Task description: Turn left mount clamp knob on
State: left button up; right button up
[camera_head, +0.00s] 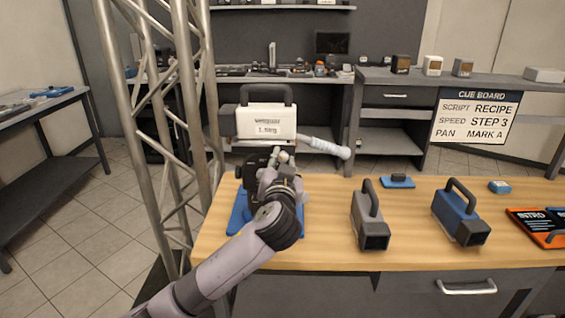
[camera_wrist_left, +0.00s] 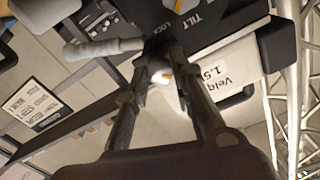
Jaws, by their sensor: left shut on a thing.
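A dark mount (camera_head: 253,165) stands on a blue base plate (camera_head: 238,212) at the left of the wooden table, with a white camera block (camera_head: 266,122) on top and a pale handle (camera_head: 325,147) out to the right. In the left wrist view, the mount's dark side (camera_wrist_left: 215,35) carries the words TILT and LOCK and orange marks. My left gripper (camera_head: 279,163) is at the mount's near side. In the left wrist view, its fingertips (camera_wrist_left: 163,50) close together on a small dark part, apparently the clamp knob, mostly hidden between them. The knob's turn position cannot be told.
A metal truss (camera_head: 160,110) stands close to the table's left end. A grey block (camera_head: 371,220) and a blue block (camera_head: 460,215), both with handles, stand right of the mount. A cue board (camera_head: 475,118) is behind. Bare wood lies between the blocks.

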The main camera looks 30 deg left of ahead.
pick_arm(q)
grip_shut()
